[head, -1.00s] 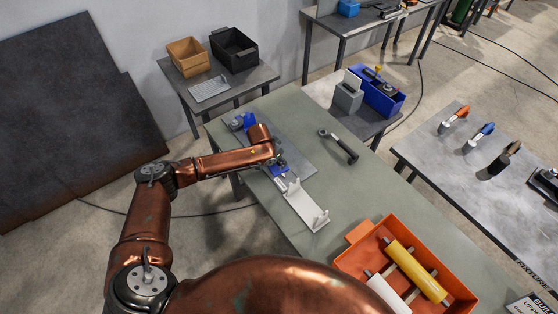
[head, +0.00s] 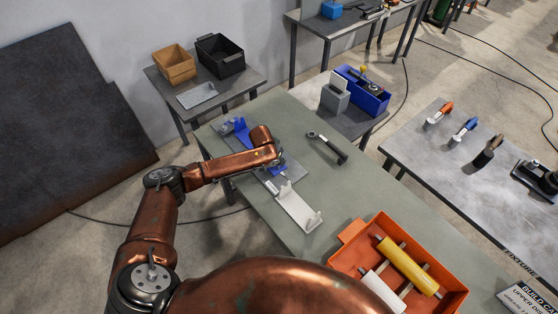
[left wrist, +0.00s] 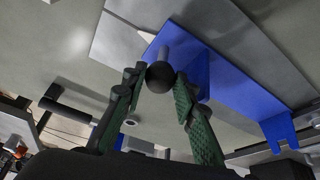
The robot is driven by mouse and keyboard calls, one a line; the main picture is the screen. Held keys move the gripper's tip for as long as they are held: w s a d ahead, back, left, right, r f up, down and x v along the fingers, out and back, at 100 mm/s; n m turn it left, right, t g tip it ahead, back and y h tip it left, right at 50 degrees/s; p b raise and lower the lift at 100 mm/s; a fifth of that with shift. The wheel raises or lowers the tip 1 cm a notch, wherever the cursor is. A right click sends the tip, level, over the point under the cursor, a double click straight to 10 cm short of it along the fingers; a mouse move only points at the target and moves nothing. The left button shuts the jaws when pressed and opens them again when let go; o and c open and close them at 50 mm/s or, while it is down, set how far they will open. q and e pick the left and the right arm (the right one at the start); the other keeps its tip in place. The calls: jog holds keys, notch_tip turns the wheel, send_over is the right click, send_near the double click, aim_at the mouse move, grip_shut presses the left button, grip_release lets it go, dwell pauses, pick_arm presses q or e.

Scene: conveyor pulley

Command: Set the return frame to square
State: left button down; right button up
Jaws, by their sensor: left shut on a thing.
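The blue return frame (head: 241,137) lies along a grey base plate (head: 293,162) on the green-topped table, partly hidden behind my left gripper and forearm. In the left wrist view the blue frame (left wrist: 262,92) has a grey shaft ending in a round black knob (left wrist: 161,76). My left gripper (head: 279,161) is over the near part of the frame. In the left wrist view its green-padded fingers (left wrist: 159,84) are shut on the black knob, one on each side. Whether the frame is square to the plate cannot be told. My right gripper is not in view.
A pale bracket (head: 297,208) lies at the plate's near end. A dark-handled wrench (head: 328,147) lies to the right. An orange tray (head: 349,261) holds a yellow roller (head: 408,266) and a white roller (head: 383,290). Bare table top lies between wrench and tray.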

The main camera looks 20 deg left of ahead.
pick_arm(q)
jog(key=c, duration=1.9)
grip_release()
jog(key=shift+c, duration=0.2)
jog(key=o, duration=0.4)
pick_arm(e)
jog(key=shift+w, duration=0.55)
pick_arm(q)
jog(key=v, duration=1.2)
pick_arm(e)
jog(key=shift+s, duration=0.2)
